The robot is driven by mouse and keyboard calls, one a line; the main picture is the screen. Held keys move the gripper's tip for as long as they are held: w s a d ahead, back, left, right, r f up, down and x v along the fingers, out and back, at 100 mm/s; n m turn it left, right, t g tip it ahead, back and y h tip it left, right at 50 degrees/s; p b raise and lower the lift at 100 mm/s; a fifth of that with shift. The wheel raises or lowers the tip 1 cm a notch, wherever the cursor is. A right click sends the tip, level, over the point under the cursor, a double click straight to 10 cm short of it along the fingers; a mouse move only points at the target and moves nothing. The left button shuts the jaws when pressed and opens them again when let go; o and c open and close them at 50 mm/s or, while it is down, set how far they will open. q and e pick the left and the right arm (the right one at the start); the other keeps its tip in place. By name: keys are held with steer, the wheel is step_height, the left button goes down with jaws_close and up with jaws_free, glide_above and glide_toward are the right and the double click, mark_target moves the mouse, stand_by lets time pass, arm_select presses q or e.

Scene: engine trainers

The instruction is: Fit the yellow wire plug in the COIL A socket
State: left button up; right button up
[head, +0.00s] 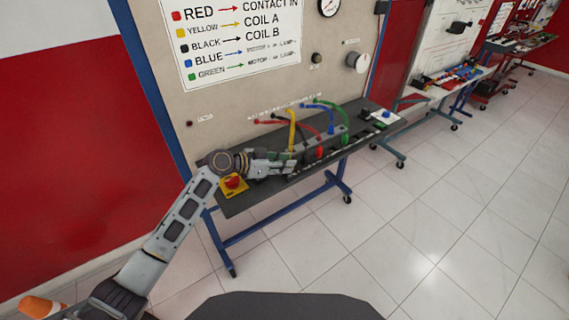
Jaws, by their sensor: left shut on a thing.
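The yellow wire (291,128) arches from the panel down to the table's back part. My left gripper (287,161) reaches in from the left, low over the table, and is shut at the lower end of the yellow wire. The yellow plug is mostly hidden by the fingers, and I cannot tell whether it sits in a socket. The COIL A socket cannot be picked out; the socket labels are too small to read. The wall chart (240,38) pairs yellow with COIL A. My right gripper is not in view.
Red, blue (331,120) and green (344,115) wires hang close to the right of the yellow one. A red button on a yellow box (233,182) sits under my left wrist. The dark table (240,203) has free room at its front left.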

arm_select(q)
steer(key=o, duration=0.6)
steer(key=shift+a, duration=0.1)
